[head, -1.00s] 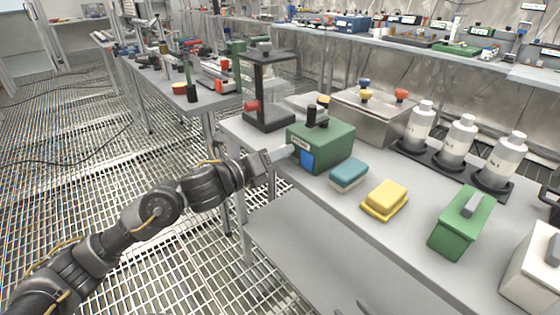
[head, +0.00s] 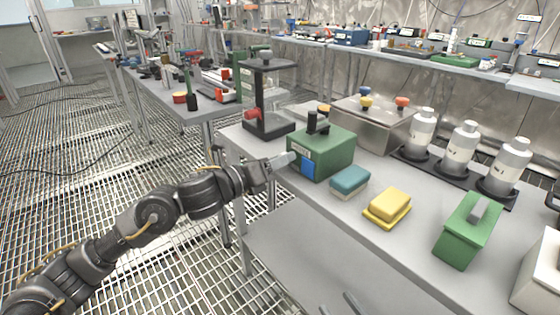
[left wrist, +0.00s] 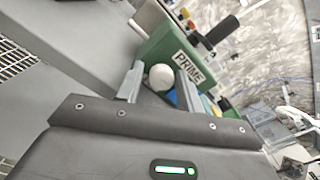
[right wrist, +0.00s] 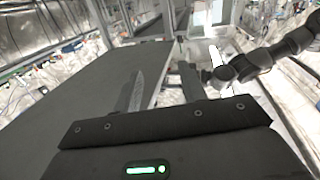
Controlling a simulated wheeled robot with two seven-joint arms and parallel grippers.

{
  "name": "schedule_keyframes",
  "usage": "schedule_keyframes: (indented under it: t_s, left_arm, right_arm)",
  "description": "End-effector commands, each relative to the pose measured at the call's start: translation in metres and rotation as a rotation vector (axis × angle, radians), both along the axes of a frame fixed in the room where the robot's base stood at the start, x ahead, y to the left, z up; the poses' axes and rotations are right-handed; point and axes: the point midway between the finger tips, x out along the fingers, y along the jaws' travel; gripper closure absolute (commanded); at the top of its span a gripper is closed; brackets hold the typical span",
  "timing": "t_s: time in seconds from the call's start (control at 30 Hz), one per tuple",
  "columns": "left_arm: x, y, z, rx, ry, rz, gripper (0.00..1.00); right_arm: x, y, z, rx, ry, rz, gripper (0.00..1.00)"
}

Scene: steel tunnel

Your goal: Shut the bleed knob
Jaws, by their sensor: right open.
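A green box (head: 328,152) with a blue panel stands on the bench in the head view. In the left wrist view the green box (left wrist: 160,44) carries a PRIME label (left wrist: 188,69). A round white knob (left wrist: 160,77) shows on its front; no label names it as the bleed knob. My left gripper (head: 284,160) is at the box's left front. In the left wrist view my left gripper (left wrist: 159,76) is open, its fingers either side of the knob with small gaps. My right gripper (right wrist: 164,80) is open and empty beside a grey surface.
A teal-topped sponge (head: 350,181) and a yellow sponge (head: 388,206) lie right of the box. A black stand (head: 267,95) is behind it, with a steel box (head: 375,122) and white bottles (head: 460,150) farther right.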

Motion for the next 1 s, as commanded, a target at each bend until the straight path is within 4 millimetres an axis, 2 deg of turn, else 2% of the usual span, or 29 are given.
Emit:
schedule_keyframes:
  t_s: [0.1, 0.43, 0.57, 0.8, 1.0]
  left_arm:
    - [0.0, -0.001, 0.0, 0.0, 0.001, -0.001, 0.51]
    - [-0.004, 0.003, 0.0, 0.0, 0.001, -0.003, 0.51]
    - [-0.016, 0.018, -0.001, 0.002, 0.001, -0.002, 0.51]
    - [-0.046, 0.055, -0.001, 0.001, 0.001, -0.002, 0.51]
    - [-0.063, 0.076, -0.001, 0.0, 0.001, -0.002, 0.51]
  right_arm:
    - [0.0, 0.0, 0.0, 0.0, 0.001, 0.0, 0.58]
    - [0.0, 0.0, 0.0, -0.002, 0.004, -0.001, 0.58]
    - [0.001, -0.002, -0.002, -0.01, 0.022, -0.006, 0.58]
    - [0.001, -0.008, -0.014, -0.041, 0.085, -0.024, 0.58]
    - [0.002, -0.012, -0.019, -0.052, 0.108, -0.035, 0.58]
